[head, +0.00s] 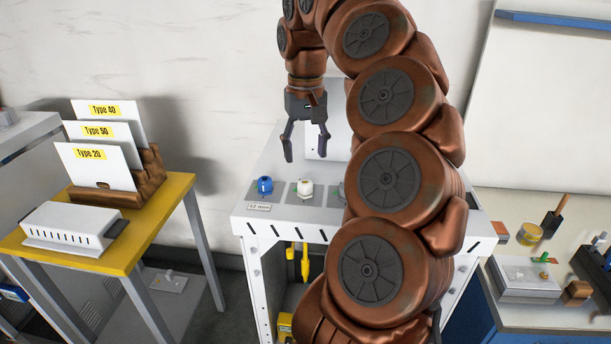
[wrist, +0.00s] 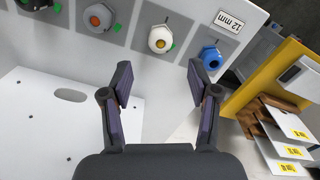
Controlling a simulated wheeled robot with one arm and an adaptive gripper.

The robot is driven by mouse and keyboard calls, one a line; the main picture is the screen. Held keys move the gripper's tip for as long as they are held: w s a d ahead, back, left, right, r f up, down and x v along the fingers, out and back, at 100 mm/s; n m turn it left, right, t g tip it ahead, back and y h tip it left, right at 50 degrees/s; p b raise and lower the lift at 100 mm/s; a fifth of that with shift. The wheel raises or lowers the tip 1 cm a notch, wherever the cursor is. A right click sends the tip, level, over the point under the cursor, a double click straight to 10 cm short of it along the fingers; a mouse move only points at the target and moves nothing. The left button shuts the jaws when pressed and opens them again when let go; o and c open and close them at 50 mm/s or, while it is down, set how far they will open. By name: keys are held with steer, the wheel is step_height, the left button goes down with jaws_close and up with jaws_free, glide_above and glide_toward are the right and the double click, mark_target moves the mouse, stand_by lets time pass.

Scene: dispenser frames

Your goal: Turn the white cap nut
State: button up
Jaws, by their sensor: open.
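The white cap nut (head: 305,188) sits on the grey panel of the white bench, right of a blue cap nut (head: 265,185). In the wrist view the white cap nut (wrist: 160,38) has an orange-yellow centre and lies ahead of the gap between my fingers, with the blue cap nut (wrist: 211,58) to its right. My gripper (head: 305,150) hangs above the panel with its fingers apart and empty, clear of the white cap nut. It also shows in the wrist view (wrist: 160,85). My arm hides the right part of the panel in the head view.
A grey nut with an orange centre (wrist: 98,18) is left of the white one. A 12 mm label (wrist: 227,22) is near the blue nut. A yellow table (head: 155,215) with type cards stands left. A side bench (head: 560,205) with tools stands right.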

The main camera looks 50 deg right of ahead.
mark_target(305, 181)
steer(key=shift+f+p, duration=1.25)
steer(key=shift+f, duration=2.6)
steer(key=c, duration=1.2)
